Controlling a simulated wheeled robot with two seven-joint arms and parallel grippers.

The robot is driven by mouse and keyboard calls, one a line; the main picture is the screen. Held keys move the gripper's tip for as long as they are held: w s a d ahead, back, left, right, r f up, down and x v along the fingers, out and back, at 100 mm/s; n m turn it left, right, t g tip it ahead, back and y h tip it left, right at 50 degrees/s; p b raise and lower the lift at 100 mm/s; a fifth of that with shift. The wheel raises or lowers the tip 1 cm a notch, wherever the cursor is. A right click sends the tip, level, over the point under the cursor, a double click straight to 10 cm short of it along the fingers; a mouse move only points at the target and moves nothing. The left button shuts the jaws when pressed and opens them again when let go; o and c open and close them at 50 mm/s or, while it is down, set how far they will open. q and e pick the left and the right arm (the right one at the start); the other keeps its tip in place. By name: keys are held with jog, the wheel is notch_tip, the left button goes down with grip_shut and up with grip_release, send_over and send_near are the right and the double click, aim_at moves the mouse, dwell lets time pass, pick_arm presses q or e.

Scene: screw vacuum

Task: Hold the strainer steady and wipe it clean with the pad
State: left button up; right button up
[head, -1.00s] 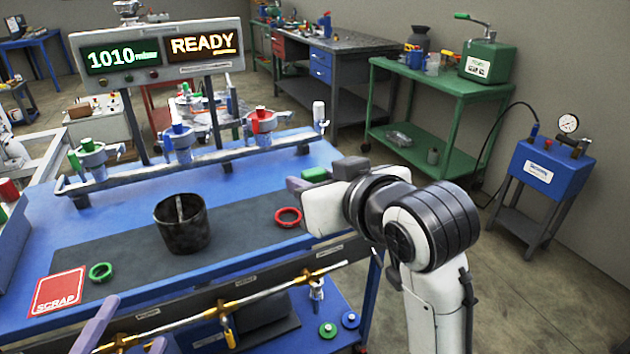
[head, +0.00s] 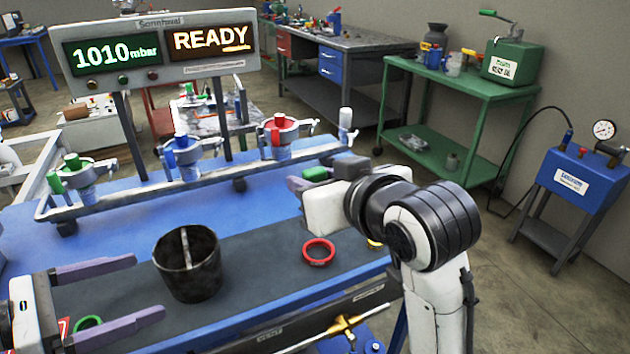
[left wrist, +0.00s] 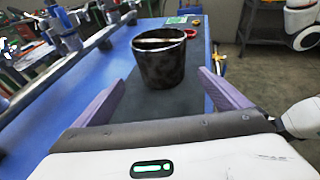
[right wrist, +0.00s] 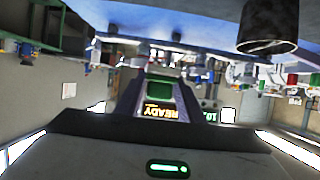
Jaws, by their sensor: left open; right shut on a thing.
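The strainer (head: 188,264), a dark stained cup with a bar across its open top, stands upright on the dark mat of the blue bench. It also shows in the left wrist view (left wrist: 160,60), ahead of and between the fingers. My left gripper (head: 150,287) is open and empty, just left of the strainer, its fingers pointing at it and apart from it. My right gripper (head: 306,180) is shut on the green pad (head: 316,174), raised above the bench to the right of the strainer. The pad also shows in the right wrist view (right wrist: 160,90).
A red ring (head: 319,251) lies on the mat (head: 255,255) right of the strainer. A green ring (head: 88,322) is partly hidden by my left gripper. A rail (head: 215,165) with coloured valves runs behind, below a display (head: 160,50) reading READY.

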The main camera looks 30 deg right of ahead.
aim_at(166, 279)
pick_arm(q)
jog(key=shift+d, duration=0.4)
pick_arm(e)
jog(key=shift+r, duration=0.15)
pick_arm(q)
jog(key=x, duration=0.4)
jog(key=shift+d+p, duration=0.3)
pick_arm(e)
jog(key=shift+s+r, duration=0.2)
jog(key=shift+s, duration=0.05)
pick_arm(q)
jog(key=b+x, duration=0.1)
jog(key=x, duration=0.2)
jog(key=shift+f, duration=0.25)
pick_arm(e)
jog(key=shift+f, duration=0.6)
pick_arm(q)
jog(key=shift+w+d+f+b, duration=0.1)
jog(key=shift+w+d+b, duration=0.15)
jog(key=shift+d, duration=0.35)
pick_arm(e)
jog(key=shift+f, duration=0.15)
pick_arm(q)
jog(key=c, duration=0.9)
